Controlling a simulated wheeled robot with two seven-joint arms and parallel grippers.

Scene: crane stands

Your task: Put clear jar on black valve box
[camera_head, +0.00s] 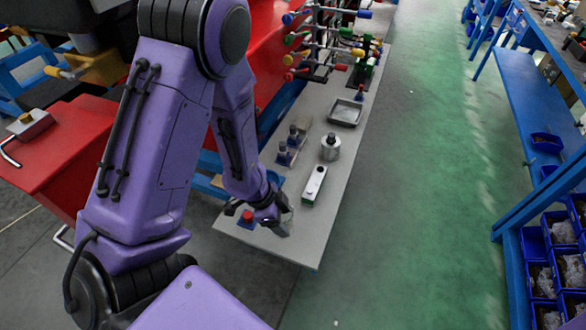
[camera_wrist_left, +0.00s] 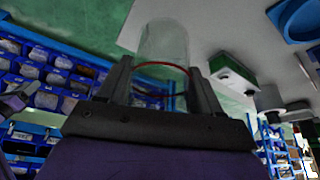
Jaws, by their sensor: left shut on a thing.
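My left gripper (camera_head: 279,219) is over the near end of the grey table, shut on the clear jar (camera_head: 286,228). In the left wrist view the clear jar (camera_wrist_left: 165,45) sits between the two fingers (camera_wrist_left: 163,88), with a red ring around it near the fingertips. I cannot tell for sure which thing is the black valve box. A narrow white and green box (camera_head: 313,186) with a dark round spot lies just beyond the gripper; a similar box (camera_wrist_left: 232,75) shows right of the jar in the wrist view. My right gripper is not in view.
On the grey table (camera_head: 300,245) stand a metal cylinder (camera_head: 330,147), small blue-based parts (camera_head: 288,150), a grey tray (camera_head: 346,112) and a blue piece with a red knob (camera_head: 246,219). A rack with coloured handles (camera_head: 325,45) stands farther back. Green floor (camera_head: 430,180) is clear at right.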

